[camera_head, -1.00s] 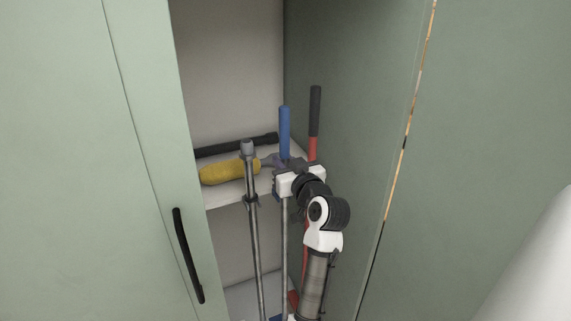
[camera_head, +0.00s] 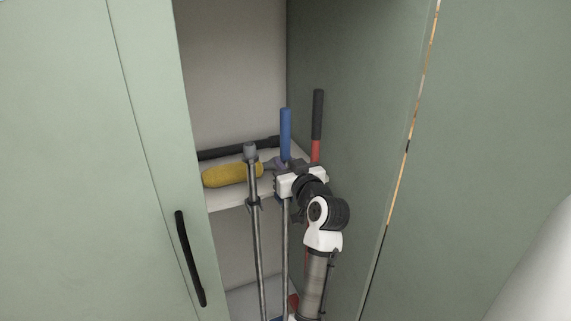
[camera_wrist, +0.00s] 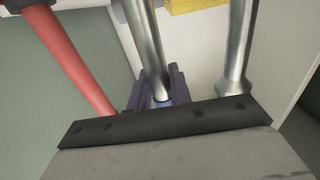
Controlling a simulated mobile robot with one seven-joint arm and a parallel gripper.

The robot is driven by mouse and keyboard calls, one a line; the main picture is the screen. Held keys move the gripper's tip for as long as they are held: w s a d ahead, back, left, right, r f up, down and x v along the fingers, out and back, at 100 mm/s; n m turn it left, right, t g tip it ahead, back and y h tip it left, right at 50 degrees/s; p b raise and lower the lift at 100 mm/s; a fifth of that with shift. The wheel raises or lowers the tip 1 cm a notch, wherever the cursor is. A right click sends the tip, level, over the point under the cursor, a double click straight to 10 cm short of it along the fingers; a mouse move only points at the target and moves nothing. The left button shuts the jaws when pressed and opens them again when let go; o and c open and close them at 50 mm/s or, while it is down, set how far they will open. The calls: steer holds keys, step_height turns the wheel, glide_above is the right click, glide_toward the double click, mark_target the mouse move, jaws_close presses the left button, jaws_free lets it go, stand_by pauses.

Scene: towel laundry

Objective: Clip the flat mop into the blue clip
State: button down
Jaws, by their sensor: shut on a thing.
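The flat mop's pole is most likely the upright metal pole with the blue grip (camera_head: 286,135), inside the open cabinet. My gripper (camera_head: 290,178) is shut around this pole just below the blue grip, near the shelf's front edge. In the wrist view the metal pole (camera_wrist: 150,45) passes between my dark fingers (camera_wrist: 158,88). A small blue patch (camera_wrist: 161,101) shows at the pole between the fingers; I cannot tell whether it is the blue clip. The mop's head is not clearly seen.
A grey metal pole (camera_head: 256,235) stands close to the left. A red and black handle (camera_head: 317,125) is on the right, by the cabinet's side wall. A yellow-handled tool (camera_head: 228,174) and a black bar (camera_head: 222,152) lie on the white shelf (camera_head: 225,196). A closed green door (camera_head: 150,150) bounds the left.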

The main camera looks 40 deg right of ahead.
steer(key=shift+w+d+r, duration=0.1)
steer(key=shift+w+d, duration=0.05)
steer(key=shift+w, duration=0.45)
stand_by(0.4)
steer(key=c, duration=0.7)
jaws_free()
steer(key=shift+s, duration=0.15)
steer(key=shift+b+v, duration=0.4)
steer(key=shift+v, duration=3.5)
